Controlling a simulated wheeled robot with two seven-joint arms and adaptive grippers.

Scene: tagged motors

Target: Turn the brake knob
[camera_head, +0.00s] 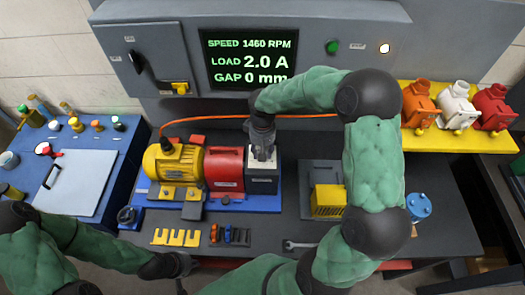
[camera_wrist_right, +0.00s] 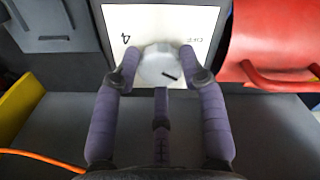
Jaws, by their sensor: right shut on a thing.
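The brake knob (camera_wrist_right: 160,62) is a pale grey round knob with a dark mark. It stands on a white plate (camera_wrist_right: 205,18) marked 4 in the right wrist view. My right gripper (camera_wrist_right: 158,72) is shut on the knob, one finger on each side. In the head view my right gripper (camera_head: 263,145) reaches down over the dark brake box (camera_head: 262,186) at the right end of the red motor part (camera_head: 224,170); the knob is hidden there. My left gripper (camera_head: 182,264) is low at the left, away from the motor; its fingers are unclear.
The screen (camera_head: 249,60) reads speed 1460 RPM, load 2.0 A, gap 0 mm. A yellow motor (camera_head: 172,163) joins the red part. Yellow shims (camera_head: 176,237), a wrench (camera_head: 299,245) and a yellow block (camera_head: 328,201) lie on the bench. An orange cable (camera_head: 195,120) runs behind.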

